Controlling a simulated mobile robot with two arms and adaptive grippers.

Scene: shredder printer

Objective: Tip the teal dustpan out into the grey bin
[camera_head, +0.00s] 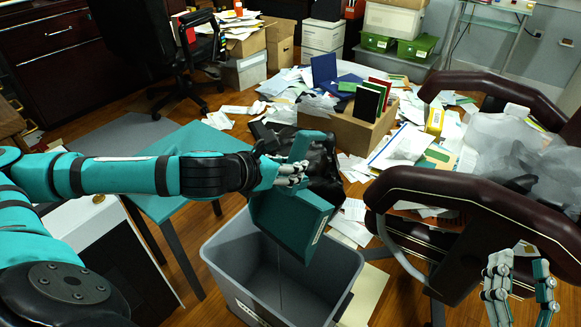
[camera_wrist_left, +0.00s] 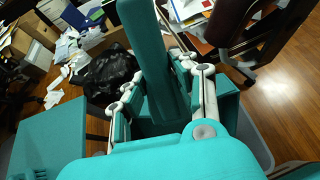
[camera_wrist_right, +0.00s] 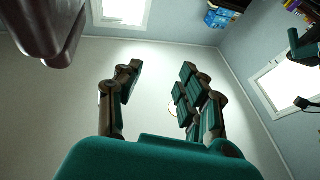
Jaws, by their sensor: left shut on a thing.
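My left gripper (camera_head: 293,175) is shut on the handle of the teal dustpan (camera_head: 290,222), which hangs tilted, pan downward, over the grey bin (camera_head: 232,285). In the left wrist view the handle (camera_wrist_left: 153,50) stands between the fingers. The pan's lower part overlaps the bin's mouth in the head view; I cannot tell whether it touches the rim. The visible part of the bin's inside looks bare, and the dustpan's contents are hidden. My right gripper (camera_head: 520,285) is open and empty at the lower right; its fingers are apart in the right wrist view (camera_wrist_right: 155,90).
A teal table (camera_head: 150,148) stands left of the bin. A black bag (camera_head: 322,165) lies behind the dustpan. Two dark chair arms (camera_head: 470,205) are close to my right gripper. Papers and a cardboard box (camera_head: 350,130) litter the floor behind.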

